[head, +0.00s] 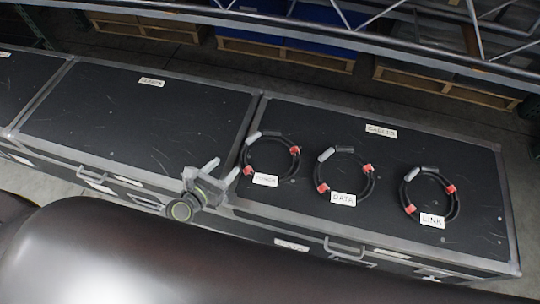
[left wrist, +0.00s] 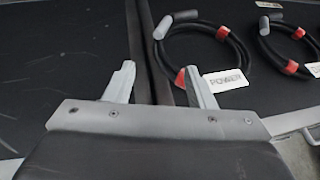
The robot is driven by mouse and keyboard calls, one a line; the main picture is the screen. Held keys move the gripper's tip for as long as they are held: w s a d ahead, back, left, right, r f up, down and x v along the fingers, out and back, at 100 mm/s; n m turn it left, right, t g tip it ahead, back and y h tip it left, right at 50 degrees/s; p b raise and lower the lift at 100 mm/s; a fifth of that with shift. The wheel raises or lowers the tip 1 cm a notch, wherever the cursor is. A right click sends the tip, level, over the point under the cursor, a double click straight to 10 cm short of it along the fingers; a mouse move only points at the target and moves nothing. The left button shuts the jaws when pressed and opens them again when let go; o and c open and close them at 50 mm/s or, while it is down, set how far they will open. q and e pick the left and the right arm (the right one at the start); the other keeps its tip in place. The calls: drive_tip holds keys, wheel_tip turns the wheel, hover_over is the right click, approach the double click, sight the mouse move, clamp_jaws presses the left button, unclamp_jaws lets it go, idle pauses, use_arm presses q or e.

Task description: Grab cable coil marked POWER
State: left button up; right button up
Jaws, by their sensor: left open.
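The POWER cable coil (head: 271,158) is a black ring with red ties on the right-hand black case, the leftmost of three coils. Its white tag reads POWER in the left wrist view, where the coil (left wrist: 206,28) lies just beyond my right-hand finger. My left gripper (head: 222,170) is open and empty, just left of the coil near the case's front edge. In the left wrist view its two fingers (left wrist: 160,85) stand apart over the seam between two cases. I cannot tell whether the right-hand finger touches the coil. My right gripper is not in view.
The DATA coil (head: 344,174) and the LINK coil (head: 430,195) lie further right on the same case (head: 470,150). The middle case (head: 140,115) has a clear lid. Wooden pallets (head: 285,53) and a metal truss (head: 400,45) stand behind.

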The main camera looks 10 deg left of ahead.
use_arm(q)
approach(248, 147)
drive_tip(key=x, duration=0.4)
drive_tip(key=shift+w+r+b, duration=0.15)
drive_tip(key=shift+w+b, duration=0.15)
drive_tip(key=shift+b, duration=0.1)
drive_tip(key=shift+f+b+x, duration=0.1)
drive_tip(key=shift+b+x, duration=0.25)
drive_tip(key=shift+x, duration=0.95)
drive_tip(key=shift+f+b+x, duration=0.15)
drive_tip(key=shift+b+x, duration=0.15)
drive_tip(key=shift+x, duration=1.05)
drive_tip(key=shift+s+d, duration=0.1)
drive_tip(key=shift+s, duration=0.05)
drive_tip(key=shift+c, duration=0.3)
clamp_jaws()
